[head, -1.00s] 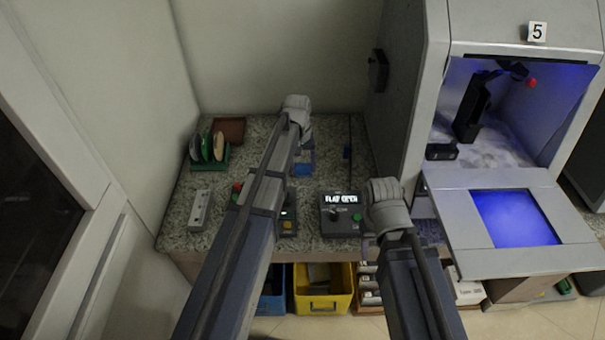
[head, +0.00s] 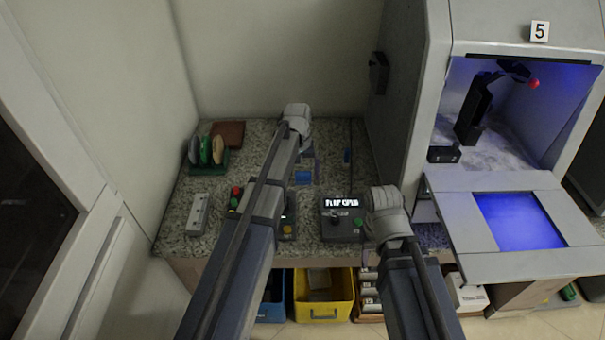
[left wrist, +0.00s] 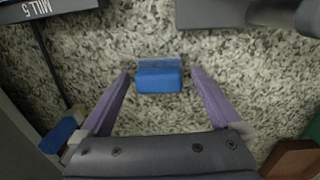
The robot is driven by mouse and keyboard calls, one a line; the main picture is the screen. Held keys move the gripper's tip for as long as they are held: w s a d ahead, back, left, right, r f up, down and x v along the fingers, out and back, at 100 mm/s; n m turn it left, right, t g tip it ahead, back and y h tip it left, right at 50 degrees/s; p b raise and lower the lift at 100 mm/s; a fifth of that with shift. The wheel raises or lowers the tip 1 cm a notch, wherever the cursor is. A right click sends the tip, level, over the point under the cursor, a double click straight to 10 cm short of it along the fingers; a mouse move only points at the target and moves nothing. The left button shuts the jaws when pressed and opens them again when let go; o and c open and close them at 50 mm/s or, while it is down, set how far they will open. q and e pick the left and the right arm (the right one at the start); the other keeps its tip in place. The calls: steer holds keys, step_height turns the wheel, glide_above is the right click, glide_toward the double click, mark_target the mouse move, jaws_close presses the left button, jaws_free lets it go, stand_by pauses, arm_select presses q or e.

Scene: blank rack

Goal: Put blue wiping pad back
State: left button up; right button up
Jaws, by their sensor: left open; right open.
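The blue wiping pad (head: 303,177) lies on the speckled worktop below my left wrist in the head view. In the left wrist view the pad (left wrist: 160,78) sits between the two purple fingers, with a gap on each side and a grey strip along its upper edge. My left gripper (left wrist: 160,73) is open and not touching it as far as I can see. In the head view my left arm partly hides the gripper (head: 306,167). My right wrist is beside the control box with the lit display; its fingers are hidden.
A black rod and a small blue block (head: 347,156) lie right of the pad. The control box (head: 342,218) stands nearer the front. A green rack with discs (head: 208,157) and a brown tray (head: 228,133) are at the back left. A machine with an open flap (head: 455,222) stands right.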

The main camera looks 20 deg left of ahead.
mark_target(300, 172)
arm_select(q)
steer(key=shift+r, duration=0.1)
arm_select(e)
steer(key=shift+r, duration=0.15)
arm_select(q)
step_height(300, 172, up, 12)
steer(key=p, duration=1.2)
steer(key=s+d+m, duration=0.2)
steer(key=s+d, duration=0.2)
steer(key=s, duration=0.4)
steer(key=s+d+m+y, duration=0.1)
steer(key=s+d+m, duration=0.1)
steer(key=s+d, duration=0.3)
steer(key=s+d+m+y, duration=0.1)
steer(key=s+d+m, duration=0.2)
steer(key=s, duration=0.8)
steer(key=shift+s+d, duration=0.15)
steer(key=shift+d, duration=0.6)
arm_select(e)
step_height(300, 172, up, 12)
steer(key=shift+c, duration=0.3)
